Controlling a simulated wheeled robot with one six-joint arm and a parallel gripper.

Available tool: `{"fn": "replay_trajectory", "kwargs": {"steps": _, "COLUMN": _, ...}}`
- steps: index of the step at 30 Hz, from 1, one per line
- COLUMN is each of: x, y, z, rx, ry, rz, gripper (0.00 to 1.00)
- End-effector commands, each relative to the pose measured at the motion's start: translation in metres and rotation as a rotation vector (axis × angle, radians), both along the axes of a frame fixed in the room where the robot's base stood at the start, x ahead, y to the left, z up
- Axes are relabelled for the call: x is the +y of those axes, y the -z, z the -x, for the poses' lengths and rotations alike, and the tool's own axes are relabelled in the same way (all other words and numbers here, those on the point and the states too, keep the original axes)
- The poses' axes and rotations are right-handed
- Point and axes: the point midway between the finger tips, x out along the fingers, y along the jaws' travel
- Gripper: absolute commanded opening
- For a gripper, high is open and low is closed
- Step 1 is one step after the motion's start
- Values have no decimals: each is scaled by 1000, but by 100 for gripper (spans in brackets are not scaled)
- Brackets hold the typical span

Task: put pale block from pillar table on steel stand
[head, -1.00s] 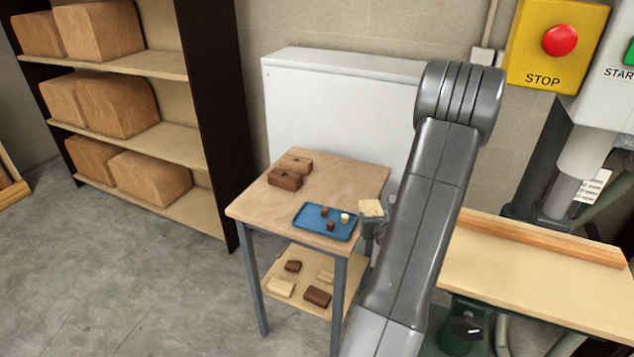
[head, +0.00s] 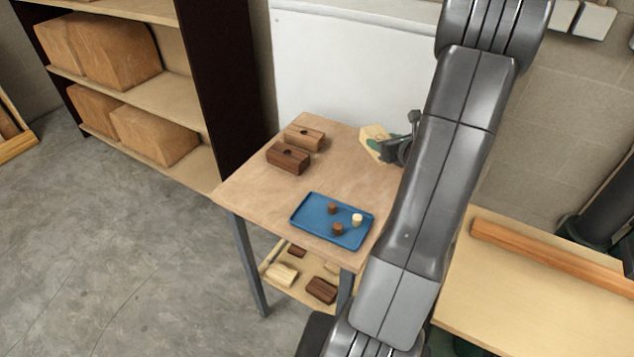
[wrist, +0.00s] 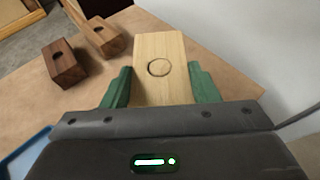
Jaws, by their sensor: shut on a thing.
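A pale block (wrist: 160,82) with a round hole in its face is between the green fingers of my gripper (wrist: 160,90) in the wrist view. In the head view the pale block (head: 376,141) shows at the back right of the wooden top of the steel-legged stand (head: 250,184). My gripper (head: 397,148) is shut on it from the right, partly hidden by my arm. I cannot tell whether the block touches the top or hangs just above it.
A dark block (head: 288,158) and a brown block (head: 304,137) sit at the stand's back left. A blue tray (head: 313,231) with small pegs lies at its front. The middle of the top is clear. A white panel (head: 335,60) stands behind.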

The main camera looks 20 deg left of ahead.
Motion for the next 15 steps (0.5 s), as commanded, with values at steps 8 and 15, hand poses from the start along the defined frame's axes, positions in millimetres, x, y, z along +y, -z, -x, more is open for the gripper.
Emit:
{"fn": "replay_trajectory", "kwargs": {"steps": 8, "x": 29, "y": -18, "z": 6, "rx": -3, "ry": -227, "rz": 0, "gripper": 26}}
{"fn": "replay_trajectory", "kwargs": {"steps": 15, "x": 32, "y": 3, "z": 9, "rx": 6, "ry": -268, "rz": -4, "gripper": 26}}
